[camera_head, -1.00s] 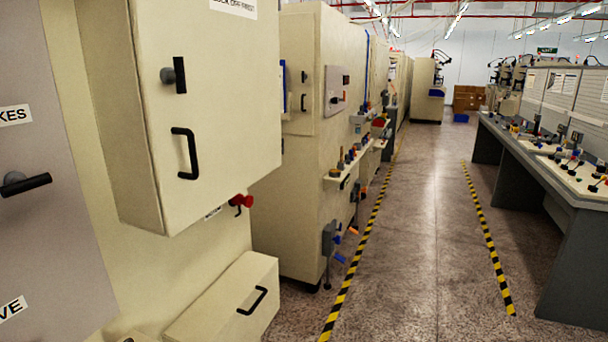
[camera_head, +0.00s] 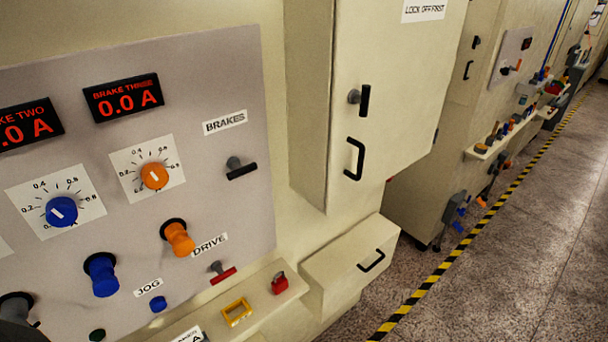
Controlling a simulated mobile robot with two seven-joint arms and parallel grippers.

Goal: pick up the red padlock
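The red padlock (camera_head: 279,283) rests on the narrow cream ledge (camera_head: 262,306) below the control panel, near the ledge's right end. It looks small, with a red body and a shackle at its top. It stands to the right of a yellow square frame (camera_head: 236,312) on the same ledge. Neither of my grippers shows in the head view, so I cannot see whether they are open or shut.
The grey panel (camera_head: 220,90) carries blue and orange knobs, levers and red displays. A cream cabinet (camera_head: 390,80) juts out to the right. Below it is a drawer box (camera_head: 350,265) with a black handle. Open floor (camera_head: 500,280) with a striped line (camera_head: 470,240) lies at the right.

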